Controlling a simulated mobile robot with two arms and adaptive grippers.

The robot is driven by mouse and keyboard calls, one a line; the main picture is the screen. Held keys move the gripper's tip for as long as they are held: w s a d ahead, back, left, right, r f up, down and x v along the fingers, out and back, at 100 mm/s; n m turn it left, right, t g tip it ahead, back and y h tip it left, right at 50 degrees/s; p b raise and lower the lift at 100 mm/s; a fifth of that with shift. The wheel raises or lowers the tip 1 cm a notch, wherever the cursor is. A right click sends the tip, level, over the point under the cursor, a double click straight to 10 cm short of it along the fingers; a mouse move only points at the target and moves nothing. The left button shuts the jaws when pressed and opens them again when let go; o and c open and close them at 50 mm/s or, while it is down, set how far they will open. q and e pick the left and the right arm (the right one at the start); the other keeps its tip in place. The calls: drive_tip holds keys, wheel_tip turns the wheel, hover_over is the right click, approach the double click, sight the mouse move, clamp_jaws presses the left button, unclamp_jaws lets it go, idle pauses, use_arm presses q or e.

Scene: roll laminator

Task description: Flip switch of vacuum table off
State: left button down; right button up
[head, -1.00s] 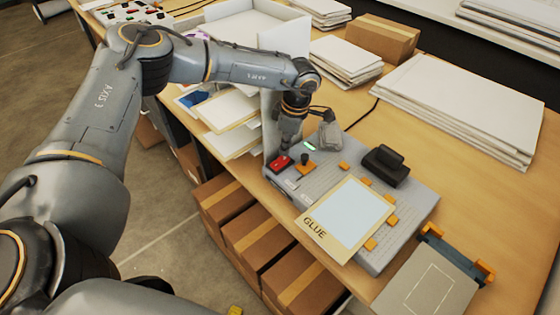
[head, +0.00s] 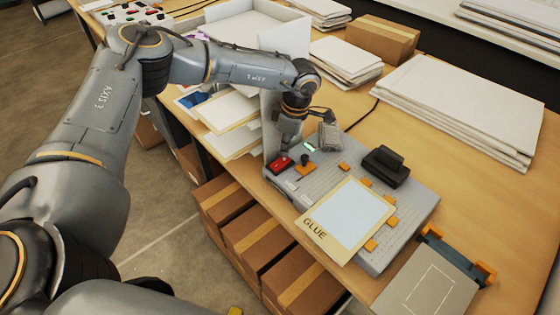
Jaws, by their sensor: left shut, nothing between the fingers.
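The vacuum table (head: 405,222) is a grey perforated plate at the bench's front edge. A red rocker switch (head: 281,165) sits at its left corner, with a small black knob on an orange base (head: 305,165) and a green lit indicator (head: 310,147) beside it. My left gripper (head: 286,152) is shut and empty, its tips pointing down just above or at the far side of the red switch; I cannot tell if they touch. A panel labelled GLUE (head: 346,218) lies on the table between orange stops. My right gripper is out of view.
A black handled block (head: 385,166) stands on the table's far side. White sheet stacks (head: 460,110) and a cardboard box (head: 382,38) lie behind. Paper trays (head: 228,108) stand left of the gripper. Cardboard boxes (head: 262,243) sit below the bench edge. A grey board (head: 430,283) lies at front right.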

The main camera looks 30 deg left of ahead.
sight(285, 159)
use_arm(q)
drive_tip(key=shift+f+b, duration=0.7)
drive_tip(key=shift+f, duration=0.3)
idle(0.4)
drive_tip(key=shift+r, duration=0.1)
drive_tip(key=shift+r+p, duration=2.3)
drive_tip(key=shift+r, duration=1.15)
